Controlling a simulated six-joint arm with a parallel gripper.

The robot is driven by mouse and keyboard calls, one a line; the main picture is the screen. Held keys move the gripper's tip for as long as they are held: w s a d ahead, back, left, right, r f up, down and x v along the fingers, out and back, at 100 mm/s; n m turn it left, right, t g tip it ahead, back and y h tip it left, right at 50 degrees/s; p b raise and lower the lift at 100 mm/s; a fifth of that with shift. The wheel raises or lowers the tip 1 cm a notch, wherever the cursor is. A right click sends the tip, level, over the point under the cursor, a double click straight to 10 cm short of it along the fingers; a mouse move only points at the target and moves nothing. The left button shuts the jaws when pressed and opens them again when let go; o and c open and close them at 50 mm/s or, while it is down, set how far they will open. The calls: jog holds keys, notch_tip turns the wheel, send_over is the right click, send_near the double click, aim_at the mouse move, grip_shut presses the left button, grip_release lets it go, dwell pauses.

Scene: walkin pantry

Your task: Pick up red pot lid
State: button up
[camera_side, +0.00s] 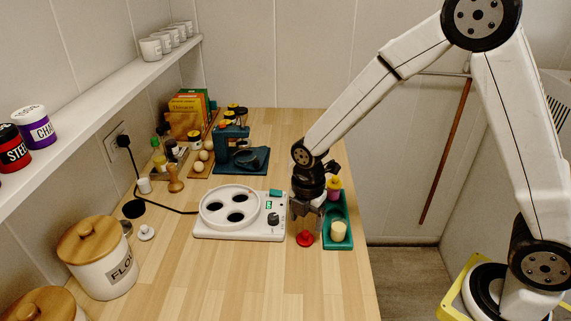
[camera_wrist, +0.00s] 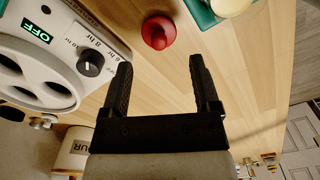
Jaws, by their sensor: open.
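The red pot lid (camera_side: 305,240) lies on the wooden counter, between the white warmer unit and the green tray. It shows as a small red round piece with a raised knob. In the wrist view the lid (camera_wrist: 158,33) is just beyond my fingertips, roughly in line with the gap between them. My gripper (camera_side: 307,222) points down above the lid in the side view. In the wrist view my gripper (camera_wrist: 161,62) is open, with nothing between its fingers. The fingers partly cover the view of the lid's top from the side.
The white warmer unit (camera_side: 207,233) with round openings and a dial stands close left of the lid. The green tray (camera_side: 338,243), holding a pale yellow piece (camera_side: 338,231), is close on the right. The counter (camera_side: 230,285) in front is clear. A flour canister (camera_side: 103,270) stands at left.

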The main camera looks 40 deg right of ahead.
aim_at(305, 232)
jog(key=shift+f, duration=0.15)
jog(key=shift+w+d+f, duration=0.1)
jog(key=shift+f, duration=2.35)
jog(key=c, duration=1)
